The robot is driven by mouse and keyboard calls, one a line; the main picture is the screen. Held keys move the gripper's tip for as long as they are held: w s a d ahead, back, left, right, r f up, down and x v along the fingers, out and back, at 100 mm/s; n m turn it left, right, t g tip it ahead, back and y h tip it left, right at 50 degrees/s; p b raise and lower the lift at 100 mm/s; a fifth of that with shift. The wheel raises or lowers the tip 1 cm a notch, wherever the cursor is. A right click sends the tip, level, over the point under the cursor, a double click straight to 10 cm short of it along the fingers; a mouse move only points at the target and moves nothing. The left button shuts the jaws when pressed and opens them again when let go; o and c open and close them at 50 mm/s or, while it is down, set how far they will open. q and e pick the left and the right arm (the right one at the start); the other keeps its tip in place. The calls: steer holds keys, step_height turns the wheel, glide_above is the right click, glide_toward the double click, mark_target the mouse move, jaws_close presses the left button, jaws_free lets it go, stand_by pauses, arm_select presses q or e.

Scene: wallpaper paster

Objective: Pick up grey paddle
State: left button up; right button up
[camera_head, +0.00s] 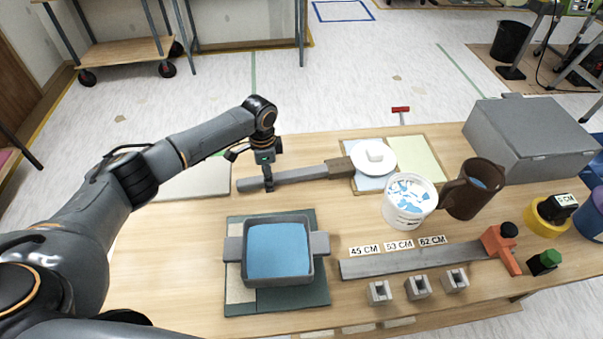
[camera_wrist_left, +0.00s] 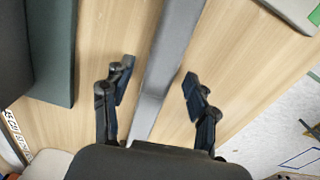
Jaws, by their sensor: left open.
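The grey paddle (camera_head: 300,174) is a long, narrow bar lying near the far edge of the table, with a brownish right end close to a white round dish. My left gripper (camera_head: 268,178) points down over the left half of the paddle. In the left wrist view the grey paddle (camera_wrist_left: 172,50) runs between the two fingers of my left gripper (camera_wrist_left: 158,74). The fingers are open, one on each side, with a visible gap to the paddle on both sides. My right gripper is not in view.
A grey tray with blue content (camera_head: 278,250) stands on a dark green mat (camera_head: 240,304) in front of the paddle. A white bucket (camera_head: 408,207), a brown jug (camera_head: 472,190) and a ruler with a red end (camera_head: 420,260) are to the right. A grey box (camera_head: 530,130) stands at the back right.

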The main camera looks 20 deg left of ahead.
arm_select(q)
steer(key=shift+c, duration=0.4)
jaws_close()
steer(key=shift+r, duration=0.15)
steer(key=shift+r, duration=0.55)
steer(key=s+d+r, duration=0.9)
steer(key=s+r, duration=0.1)
steer(key=r, duration=0.1)
steer(key=shift+d+r+b, duration=0.35)
steer(key=shift+d+b, duration=0.05)
steer(key=shift+b, duration=0.05)
